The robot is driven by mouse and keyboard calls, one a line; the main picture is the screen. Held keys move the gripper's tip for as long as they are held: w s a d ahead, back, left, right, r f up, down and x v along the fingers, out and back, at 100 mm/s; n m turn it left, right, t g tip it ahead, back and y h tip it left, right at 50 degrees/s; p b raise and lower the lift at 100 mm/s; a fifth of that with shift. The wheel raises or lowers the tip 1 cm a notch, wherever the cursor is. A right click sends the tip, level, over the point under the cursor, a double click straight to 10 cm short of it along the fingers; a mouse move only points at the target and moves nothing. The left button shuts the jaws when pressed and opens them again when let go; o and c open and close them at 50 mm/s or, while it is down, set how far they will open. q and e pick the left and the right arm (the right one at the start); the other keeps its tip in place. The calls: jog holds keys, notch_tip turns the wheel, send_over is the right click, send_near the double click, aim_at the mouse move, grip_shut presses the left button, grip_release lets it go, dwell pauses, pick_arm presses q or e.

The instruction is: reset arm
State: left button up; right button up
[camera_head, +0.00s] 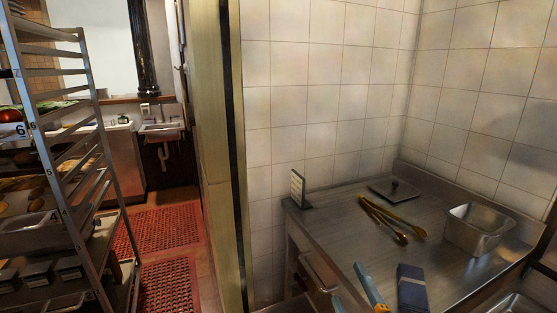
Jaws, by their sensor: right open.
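My right gripper (388,268) shows at the bottom edge, with two bluish finger-like parts set apart and nothing visible between them. It is in front of the steel counter (340,232); I cannot tell whether it touches the counter. The rest of my right arm is below the frame. My left gripper is not in view.
On the counter lie tongs (384,218), a dark flat lid (393,191) and a steel pan (478,229). A small upright card (297,187) stands at its left corner. A tall rack (75,140) stands left. Red mats (165,227) cover the open floor between.

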jog(key=s+d+f+m+g+h, duration=0.25)
jog(key=s+f+m+g, duration=0.4)
jog(key=f, duration=0.55)
jog(key=s+f+m+g+y, duration=0.1)
jog(key=s+f+m+g, duration=0.25)
jog(key=s, duration=0.45)
jog(key=s+f+m+g+y, duration=0.1)
jog(key=s+f+m+g, duration=0.1)
jog(key=s+f+g, duration=0.45)
notch_tip(320, 180, down, 14)
jog(key=s+t, duration=0.1)
jog(key=s, duration=0.2)
jog(key=s+d+f+g, duration=0.1)
jog(key=s+d+f, duration=0.1)
jog(key=s+f, duration=1)
jog(key=shift+s+d+h, duration=0.35)
jog(key=shift+s, duration=0.05)
